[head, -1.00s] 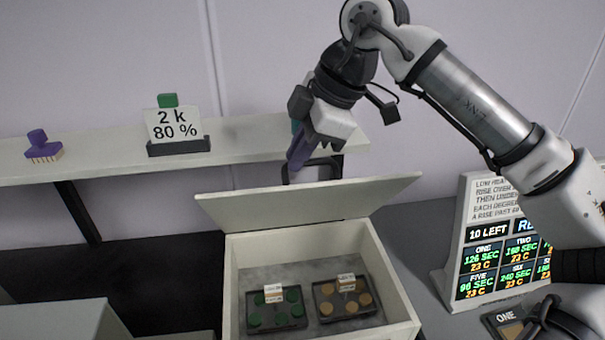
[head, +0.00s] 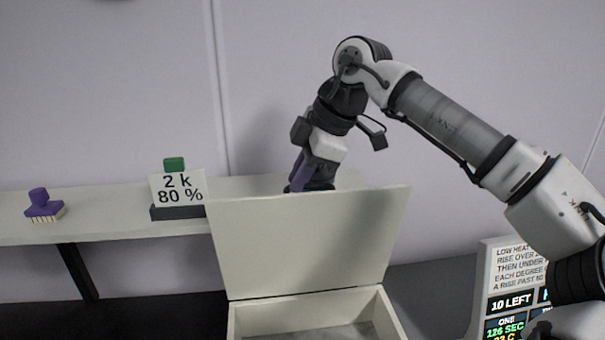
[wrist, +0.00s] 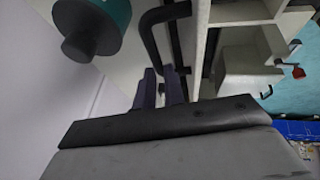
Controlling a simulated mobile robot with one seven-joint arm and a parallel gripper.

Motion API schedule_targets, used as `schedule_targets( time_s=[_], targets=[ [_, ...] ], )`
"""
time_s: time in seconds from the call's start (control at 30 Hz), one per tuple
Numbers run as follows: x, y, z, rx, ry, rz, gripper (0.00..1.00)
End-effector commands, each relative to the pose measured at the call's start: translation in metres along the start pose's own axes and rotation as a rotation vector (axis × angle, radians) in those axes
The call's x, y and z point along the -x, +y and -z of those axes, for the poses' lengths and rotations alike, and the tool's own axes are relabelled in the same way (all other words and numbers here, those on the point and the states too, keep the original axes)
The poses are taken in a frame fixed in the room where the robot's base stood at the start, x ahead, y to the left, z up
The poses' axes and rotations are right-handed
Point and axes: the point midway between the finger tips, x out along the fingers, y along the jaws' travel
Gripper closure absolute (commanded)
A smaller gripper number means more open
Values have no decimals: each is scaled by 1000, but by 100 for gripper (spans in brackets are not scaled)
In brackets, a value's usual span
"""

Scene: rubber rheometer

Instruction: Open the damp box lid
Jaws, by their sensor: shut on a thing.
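The damp box (head: 310,315) is a pale box at the bottom of the head view. Its lid (head: 310,240) stands raised and close to upright, inner face towards me. My gripper (head: 297,182) is behind the lid's top edge, with its fingertips partly hidden. In the wrist view the purple fingers (wrist: 161,88) are shut at the lid's black bar handle (wrist: 150,38). The exact contact is hard to see there.
A shelf (head: 110,225) behind holds a purple brush (head: 43,206) and a "2 k 80 %" sign (head: 180,190). A lettered board (head: 497,262) stands at the right. A teal cylinder with a dark knob (wrist: 90,28) is close to my gripper.

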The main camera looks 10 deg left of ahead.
Motion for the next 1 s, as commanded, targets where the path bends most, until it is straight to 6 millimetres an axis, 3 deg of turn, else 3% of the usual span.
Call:
schedule_targets(
  time_s=[0.03,0.2,0.23,0.37,0.67,0.87,1.0],
  targets=[
    [-18,-6,-6,5,-16,37,100],
    [-18,-6,-6,4,-16,37,100],
    [-18,-6,-6,4,-16,37,85],
    [-18,-6,-6,4,-15,37,68],
    [-17,-7,-6,1,-14,37,67],
    [8,-7,-6,-1,-14,27,67],
    [44,-7,-5,-2,-11,14,67]
  ],
)
